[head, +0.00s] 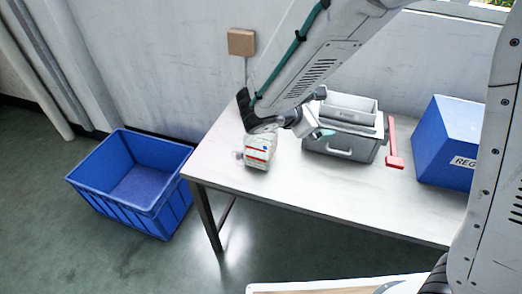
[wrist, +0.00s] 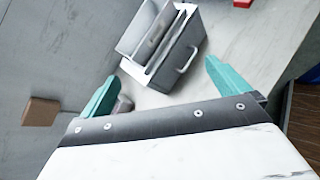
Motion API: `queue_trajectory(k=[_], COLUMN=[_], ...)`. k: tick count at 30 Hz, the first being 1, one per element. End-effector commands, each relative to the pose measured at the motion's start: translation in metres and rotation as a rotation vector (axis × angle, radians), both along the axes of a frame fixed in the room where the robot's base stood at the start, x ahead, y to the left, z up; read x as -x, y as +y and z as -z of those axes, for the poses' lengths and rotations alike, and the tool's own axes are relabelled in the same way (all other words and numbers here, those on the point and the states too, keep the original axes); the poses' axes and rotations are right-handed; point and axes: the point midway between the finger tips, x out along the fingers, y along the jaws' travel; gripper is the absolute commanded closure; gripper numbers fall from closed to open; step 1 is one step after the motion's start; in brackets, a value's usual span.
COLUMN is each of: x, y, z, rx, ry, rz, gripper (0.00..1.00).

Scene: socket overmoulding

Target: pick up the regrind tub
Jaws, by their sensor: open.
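The regrind tub (head: 448,140) is a blue box at the right end of the table, with a white label that starts "REG". My own arm in the foreground hides its right part. My gripper (head: 318,122) is open and empty, above the table and well to the left of the tub, near a grey box. In the wrist view the two teal fingers of my gripper (wrist: 161,72) stand wide apart with nothing held between them. A small blue sliver at the right edge of the wrist view cannot be identified for sure.
The grey handled box (head: 342,145) stands on the white table (head: 300,190) between my gripper and the tub. A red tool (head: 393,148) lies between the box and the tub. An open blue crate (head: 100,193) sits on the floor at left. The table's front is clear.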

Motion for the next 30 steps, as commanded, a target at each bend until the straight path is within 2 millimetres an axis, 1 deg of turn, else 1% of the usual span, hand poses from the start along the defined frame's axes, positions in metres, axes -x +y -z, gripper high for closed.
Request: queue_trajectory(k=[1, 2, 3, 6, 9, 10, 12, 16, 19, 30], x=[-0.009, -0.014, -0.019, -0.024, -0.024, -0.023, -0.022, -0.022, -0.026, -0.057], y=[0.03, 0.046, 0.066, 0.11, 0.139, 0.145, 0.154, 0.16, 0.158, 0.145], z=[0.022, 0.033, 0.047, 0.079, 0.101, 0.105, 0.112, 0.117, 0.119, 0.136], rx=[0.072, 0.109, 0.157, 0.255, 0.317, 0.329, 0.348, 0.362, 0.363, 0.363], ry=[0.033, 0.045, 0.062, 0.095, 0.113, 0.116, 0.121, 0.126, 0.126, 0.127], rz=[-0.123, -0.191, -0.277, -0.462, -0.582, -0.605, -0.642, -0.671, -0.67, -0.666], gripper=[0.0, 0.0, 0.0, 0.0, 0.0, 0.0, 0.0, 0.0, 0.0, 0.0])
